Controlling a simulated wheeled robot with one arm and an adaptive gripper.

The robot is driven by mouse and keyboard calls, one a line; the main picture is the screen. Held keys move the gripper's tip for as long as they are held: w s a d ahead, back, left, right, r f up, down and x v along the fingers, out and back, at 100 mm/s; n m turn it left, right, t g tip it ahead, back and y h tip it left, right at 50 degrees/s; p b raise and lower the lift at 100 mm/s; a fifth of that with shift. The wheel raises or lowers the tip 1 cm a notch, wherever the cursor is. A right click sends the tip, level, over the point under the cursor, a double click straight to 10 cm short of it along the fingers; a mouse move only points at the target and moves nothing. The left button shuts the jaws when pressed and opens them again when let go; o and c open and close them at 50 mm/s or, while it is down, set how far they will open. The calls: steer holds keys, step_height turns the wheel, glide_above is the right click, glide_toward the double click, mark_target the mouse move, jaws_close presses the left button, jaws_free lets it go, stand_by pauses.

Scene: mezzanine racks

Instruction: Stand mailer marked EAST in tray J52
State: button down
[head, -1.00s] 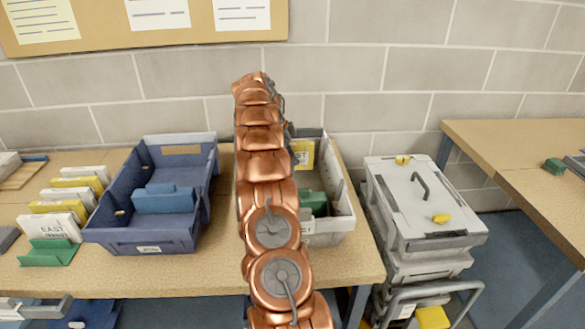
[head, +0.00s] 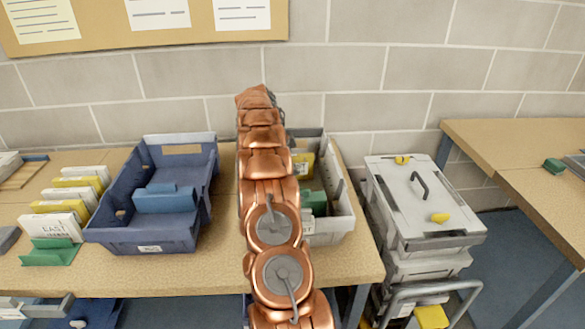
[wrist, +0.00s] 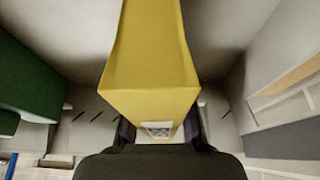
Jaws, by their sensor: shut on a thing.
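The white mailer marked EAST (head: 50,228) stands at the front of a row on the left of the table. My gripper (wrist: 160,135) is shut on a yellow mailer (wrist: 150,75), with dark fingers on both sides; the small label on it is too blurred to read. This yellow mailer also shows in the head view (head: 303,164), beside my arm, over or in the grey tray (head: 345,205). My arm hides the gripper and part of that tray in the head view. A blue tray (head: 150,237) stands left of my arm. I cannot read either tray's tag.
A blue mailer (head: 165,199) is in the blue tray. A green mailer (head: 314,202) is in the grey tray; green also shows at left in the wrist view (wrist: 30,80). Grey lidded cases (head: 425,205) stand right of the table. A green piece (head: 50,252) lies before the EAST mailer.

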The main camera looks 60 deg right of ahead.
steer(key=c, duration=1)
jaws_free()
steer(key=shift+r, duration=0.1)
